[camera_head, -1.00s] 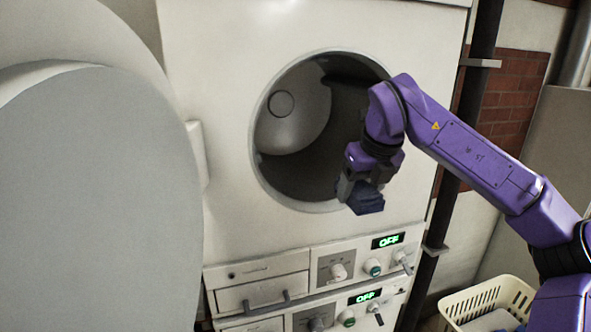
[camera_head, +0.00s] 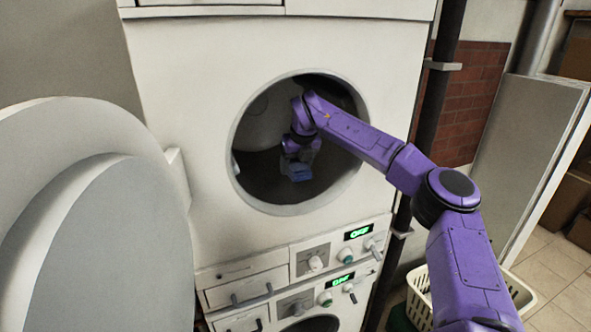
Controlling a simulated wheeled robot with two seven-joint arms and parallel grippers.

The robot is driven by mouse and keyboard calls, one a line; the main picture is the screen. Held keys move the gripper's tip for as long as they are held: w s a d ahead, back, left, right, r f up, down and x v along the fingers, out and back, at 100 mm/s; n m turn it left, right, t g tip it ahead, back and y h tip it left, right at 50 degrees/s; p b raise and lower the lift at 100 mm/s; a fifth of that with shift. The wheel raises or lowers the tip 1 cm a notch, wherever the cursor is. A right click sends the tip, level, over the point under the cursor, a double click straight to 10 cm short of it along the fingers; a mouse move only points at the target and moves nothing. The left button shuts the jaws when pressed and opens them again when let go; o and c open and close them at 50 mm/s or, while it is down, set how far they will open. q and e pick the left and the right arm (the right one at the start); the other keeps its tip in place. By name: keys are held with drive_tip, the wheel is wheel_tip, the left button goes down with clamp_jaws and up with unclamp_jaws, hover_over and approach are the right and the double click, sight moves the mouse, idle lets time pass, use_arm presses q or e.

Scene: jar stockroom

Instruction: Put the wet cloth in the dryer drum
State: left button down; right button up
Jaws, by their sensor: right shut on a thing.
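The dryer drum (camera_head: 262,178) shows through the round opening in the white machine (camera_head: 205,110). Its round door (camera_head: 125,235) stands open at the left. My right gripper (camera_head: 298,168) is inside the opening, with my right arm reaching in from the right. It is shut on a folded dark blue cloth (camera_head: 299,174), which hangs within the drum space above the lower rim. Shadow and the wrist hide part of the gripper. Whether the cloth touches the drum cannot be told. My left gripper is out of view.
The opening's rim (camera_head: 294,209) surrounds my forearm. Below it are control panels with knobs and green displays reading OFF (camera_head: 358,233). A cream basket (camera_head: 519,291) stands on the floor at lower right, partly behind my arm. A dark pipe (camera_head: 437,95) runs up beside the machine.

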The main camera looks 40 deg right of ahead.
sight(299, 166)
wheel_tip(299, 166, down, 4)
drive_tip(key=p, duration=0.3)
drive_tip(key=shift+w+d+f, duration=0.1)
drive_tip(key=shift+d, duration=0.05)
drive_tip(key=shift+w+f, duration=0.1)
drive_tip(key=shift+f, duration=0.15)
drive_tip(key=shift+f+b, duration=0.2)
drive_tip(key=shift+b, duration=0.15)
drive_tip(key=o, duration=0.8)
drive_tip(key=shift+c, duration=0.2)
drive_tip(key=shift+r, duration=0.1)
drive_tip(key=b+v, duration=0.2)
drive_tip(key=v, duration=0.4)
drive_tip(key=shift+s+r+b, duration=0.25)
drive_tip(key=shift+r+b, duration=0.1)
drive_tip(key=shift+s+r, duration=0.15)
drive_tip(key=shift+r, duration=0.25)
